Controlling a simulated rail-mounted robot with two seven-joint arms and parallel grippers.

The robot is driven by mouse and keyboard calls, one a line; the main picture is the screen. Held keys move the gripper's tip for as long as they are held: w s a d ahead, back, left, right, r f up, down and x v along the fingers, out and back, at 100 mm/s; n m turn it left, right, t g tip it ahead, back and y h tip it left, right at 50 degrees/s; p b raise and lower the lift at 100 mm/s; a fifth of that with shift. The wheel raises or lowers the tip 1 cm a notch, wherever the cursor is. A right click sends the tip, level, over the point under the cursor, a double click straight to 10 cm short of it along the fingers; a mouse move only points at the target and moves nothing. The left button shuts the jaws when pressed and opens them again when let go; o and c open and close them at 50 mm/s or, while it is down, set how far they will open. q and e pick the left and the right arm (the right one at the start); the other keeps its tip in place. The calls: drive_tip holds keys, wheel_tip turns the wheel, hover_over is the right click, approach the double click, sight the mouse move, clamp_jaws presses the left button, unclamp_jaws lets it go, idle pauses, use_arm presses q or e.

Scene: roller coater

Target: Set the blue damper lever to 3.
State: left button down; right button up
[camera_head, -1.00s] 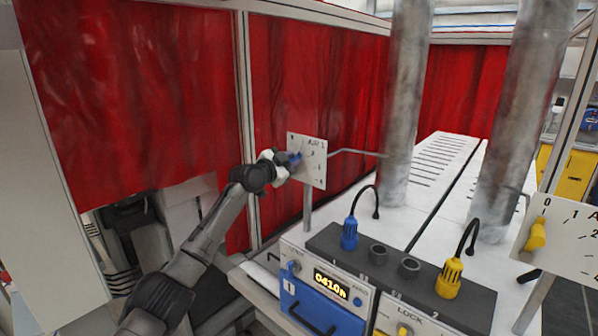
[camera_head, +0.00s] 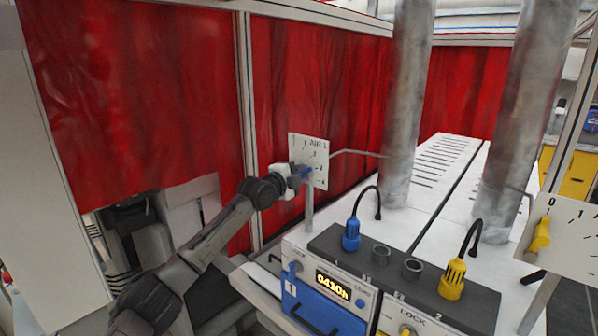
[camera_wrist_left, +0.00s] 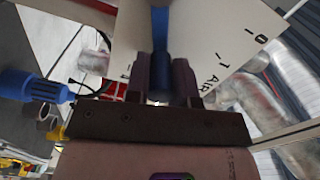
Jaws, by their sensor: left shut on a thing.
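The blue damper lever (camera_head: 306,172) sits on the front of the white AIR 1 scale plate (camera_head: 320,151). My left gripper (camera_head: 299,178) reaches it from the left and is shut on it. In the left wrist view the blue lever (camera_wrist_left: 160,22) runs up from between the two dark fingers of the left gripper (camera_wrist_left: 163,80). The scale plate also shows there (camera_wrist_left: 215,35), with its 0 and 1 marks at the right. The gripper hides part of the scale, so I cannot read the lever's exact number. My right gripper is out of view.
A control box (camera_head: 328,286) with blue and yellow plugs stands below the plate. Two metal ducts rise behind; a thin rod (camera_head: 355,153) runs from the plate to the nearer one. A second plate with a yellow lever (camera_head: 541,234) is at the right. Red curtains hang behind.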

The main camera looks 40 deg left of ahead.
use_arm(q)
drive_tip(key=shift+a+f, duration=0.1)
drive_tip(key=shift+f, duration=0.15)
idle(0.3)
drive_tip(key=c, duration=1)
unclamp_jaws()
drive_tip(key=shift+r, duration=0.1)
drive_tip(key=shift+o, duration=0.2)
drive_tip(key=s+b, duration=0.5)
drive_tip(key=s, duration=0.8)
drive_tip(key=shift+s, duration=0.4)
